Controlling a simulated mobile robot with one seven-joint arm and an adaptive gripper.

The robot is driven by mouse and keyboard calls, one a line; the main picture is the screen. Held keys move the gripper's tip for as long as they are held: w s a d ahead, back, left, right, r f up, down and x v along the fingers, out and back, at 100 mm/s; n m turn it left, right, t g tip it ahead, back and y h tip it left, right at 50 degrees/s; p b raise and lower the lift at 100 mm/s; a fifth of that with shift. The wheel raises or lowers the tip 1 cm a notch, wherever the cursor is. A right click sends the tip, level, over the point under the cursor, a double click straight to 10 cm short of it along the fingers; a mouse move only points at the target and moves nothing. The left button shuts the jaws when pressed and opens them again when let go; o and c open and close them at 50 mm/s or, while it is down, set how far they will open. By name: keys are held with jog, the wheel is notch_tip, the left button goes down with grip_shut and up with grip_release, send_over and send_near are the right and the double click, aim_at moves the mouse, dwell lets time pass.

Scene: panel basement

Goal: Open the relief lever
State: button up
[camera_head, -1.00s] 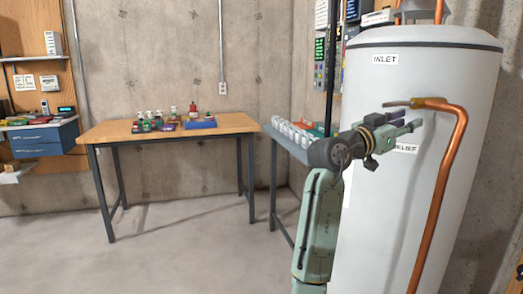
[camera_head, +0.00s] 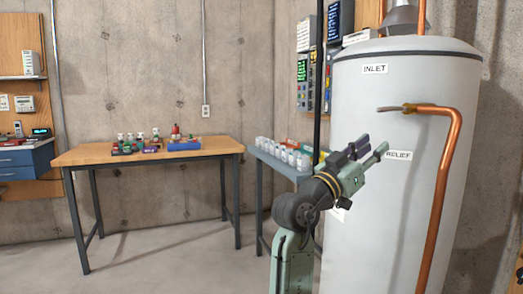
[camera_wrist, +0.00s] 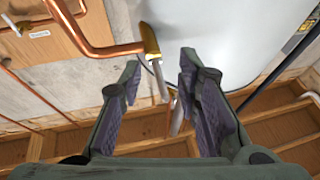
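The relief lever (camera_head: 391,109) is a thin grey bar pointing left from the brass relief valve (camera_head: 411,108), high on the white tank above the RELIEF label (camera_head: 398,155). My gripper (camera_head: 370,149) is below and to the left of the lever in the head view, its fingers angled up to the right. In the wrist view the lever (camera_wrist: 160,78) extends from the brass valve (camera_wrist: 150,40) into the image area between the fingertips of my gripper (camera_wrist: 160,80). The fingers are apart and grip nothing. Contact with the lever cannot be told.
A copper pipe (camera_head: 444,180) bends from the valve down the front of the white tank (camera_head: 370,230). A grey side table (camera_head: 259,195) with jars stands beside the tank. A wooden workbench (camera_head: 85,155) is farther left. The floor in front is clear.

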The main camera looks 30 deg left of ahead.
jog(key=s+a+r+n+t+y+b, duration=0.1)
jog(key=s+a+n+t+y, duration=0.2)
jog(key=s+a+y, duration=0.3)
jog(key=s+a+r+n+t+y+b, duration=0.1)
jog(key=s+a+n+t+y, duration=0.3)
jog(key=a+y, duration=0.6)
jog(key=shift+s+a+r+n+y, duration=0.25)
jog(key=shift+s+a+n, duration=0.95)
jog(key=shift+s+a, duration=0.85)
jog(key=shift+w+a, duration=0.25)
jog(key=shift+w, duration=0.05)
